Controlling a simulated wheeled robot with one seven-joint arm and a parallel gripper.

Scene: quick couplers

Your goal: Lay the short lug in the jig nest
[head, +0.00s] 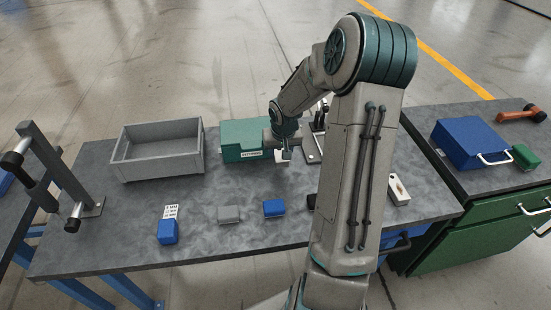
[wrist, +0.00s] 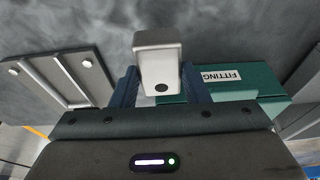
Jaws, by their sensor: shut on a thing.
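My gripper (wrist: 158,85) is shut on a pale block with a dark round hole, which looks like the short lug (wrist: 157,50). The lug sits between the two blue fingers, its far end sticking out past them. In the head view my gripper (head: 284,153) is at the front right of the green fittings box, with the pale lug (head: 281,160) small at its tip. A grey plate with raised rails (wrist: 65,75), perhaps the jig, lies left of the lug in the wrist view, apart from it. In the head view my arm partly hides that area.
The green fittings box (head: 244,136) and a grey open bin (head: 158,165) stand at the back. Blue blocks (head: 168,232) (head: 273,208) and a grey block (head: 229,214) lie in front. A pale piece with a hole (head: 398,188) lies right of my arm.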

